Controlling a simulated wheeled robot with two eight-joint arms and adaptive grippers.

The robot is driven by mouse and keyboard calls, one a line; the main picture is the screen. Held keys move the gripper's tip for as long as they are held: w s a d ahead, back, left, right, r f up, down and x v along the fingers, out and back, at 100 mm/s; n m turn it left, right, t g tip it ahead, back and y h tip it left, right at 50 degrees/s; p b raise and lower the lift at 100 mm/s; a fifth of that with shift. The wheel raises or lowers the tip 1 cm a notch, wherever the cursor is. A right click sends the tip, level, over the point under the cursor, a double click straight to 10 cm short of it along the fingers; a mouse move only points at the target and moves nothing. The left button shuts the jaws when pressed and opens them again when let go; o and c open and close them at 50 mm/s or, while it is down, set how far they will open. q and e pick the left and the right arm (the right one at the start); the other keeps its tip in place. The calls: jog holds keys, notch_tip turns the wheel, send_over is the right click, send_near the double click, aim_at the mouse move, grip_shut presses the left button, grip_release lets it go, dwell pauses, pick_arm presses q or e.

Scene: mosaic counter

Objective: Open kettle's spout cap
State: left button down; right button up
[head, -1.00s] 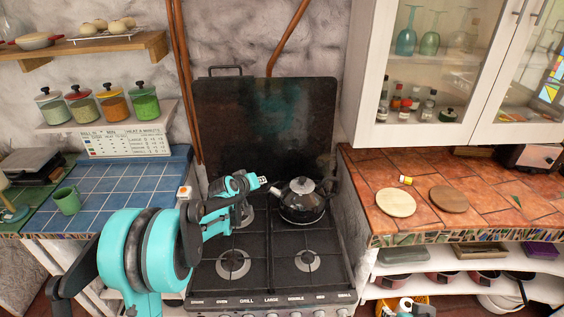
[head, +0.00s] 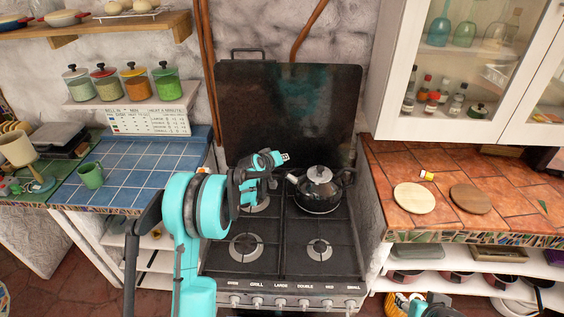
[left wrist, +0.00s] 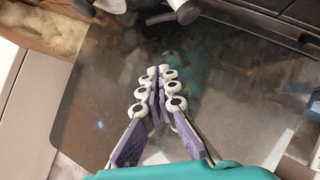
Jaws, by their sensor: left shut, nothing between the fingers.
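The black kettle (head: 318,203) stands on the back right burner of the stove, with a silver lid and knob on top. Its short spout points left, toward my left gripper; the cap on it is too small to make out as open or closed. My left gripper (head: 284,157) is just above and left of the spout, apart from the kettle as far as I can tell. In the left wrist view its fingers (left wrist: 161,88) are together with nothing between them, in front of the dark back panel. The kettle is not recognisable there.
The stove (head: 282,250) has free front burners. Its upright back panel (head: 290,110) stands behind the kettle. A blue tiled counter (head: 135,170) with a green mug (head: 91,175) lies left. A terracotta counter with round boards (head: 414,197) lies right, under a glass-door cabinet.

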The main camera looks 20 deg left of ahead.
aim_at(292, 171)
pick_arm(q)
jog(key=d+f, duration=0.1)
jog(key=w+d+f, duration=0.1)
jog(key=f, duration=0.1)
jog(key=w+f+b, duration=0.1)
jog(key=shift+d+f, duration=0.2)
jog(key=shift+d, duration=0.2)
jog(key=shift+f, duration=0.15)
